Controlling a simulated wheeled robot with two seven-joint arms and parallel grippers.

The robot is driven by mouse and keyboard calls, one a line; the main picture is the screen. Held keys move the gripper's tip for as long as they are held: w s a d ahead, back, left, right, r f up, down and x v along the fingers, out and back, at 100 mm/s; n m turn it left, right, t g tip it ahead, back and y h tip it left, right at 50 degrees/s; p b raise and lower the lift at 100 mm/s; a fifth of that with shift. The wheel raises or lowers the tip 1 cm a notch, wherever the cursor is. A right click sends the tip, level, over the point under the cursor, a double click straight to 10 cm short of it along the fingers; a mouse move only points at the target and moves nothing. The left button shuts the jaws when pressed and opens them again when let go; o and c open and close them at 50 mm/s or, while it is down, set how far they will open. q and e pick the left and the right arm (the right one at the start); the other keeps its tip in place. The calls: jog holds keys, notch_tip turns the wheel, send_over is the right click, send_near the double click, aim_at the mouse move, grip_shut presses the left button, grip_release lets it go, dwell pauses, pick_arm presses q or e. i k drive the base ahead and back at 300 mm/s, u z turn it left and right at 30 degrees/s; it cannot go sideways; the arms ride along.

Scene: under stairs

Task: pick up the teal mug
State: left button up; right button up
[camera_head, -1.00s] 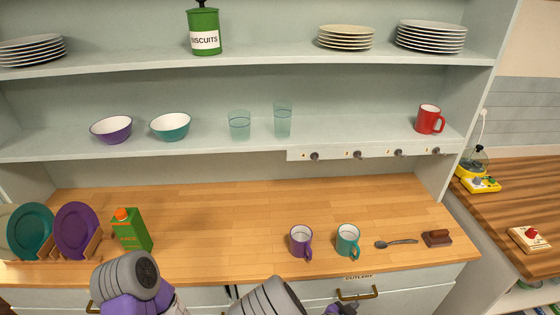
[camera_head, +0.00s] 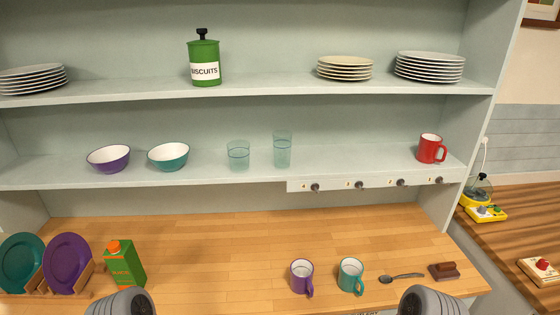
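The teal mug (camera_head: 350,276) stands upright on the wooden counter, right of centre, with a pale inside and its handle toward me. A purple mug (camera_head: 302,278) stands close to its left, apart from it. My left arm comes in at the bottom left and my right arm at the bottom right. Only grey arm parts show. Both grippers are outside the frame. Nothing of mine touches the teal mug.
A spoon (camera_head: 401,278) and a brown block (camera_head: 444,271) lie right of the mugs. A green carton (camera_head: 125,265) and racked plates (camera_head: 68,262) stand at the left. The counter's middle (camera_head: 215,255) is clear. The shelf (camera_head: 350,163) hangs above the back.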

aim_at(351, 272)
jog(key=u, duration=2.85)
jog(key=k, duration=1.5)
jog(key=z, duration=1.7)
jog(key=i, duration=0.5)
jog(key=u, duration=0.05)
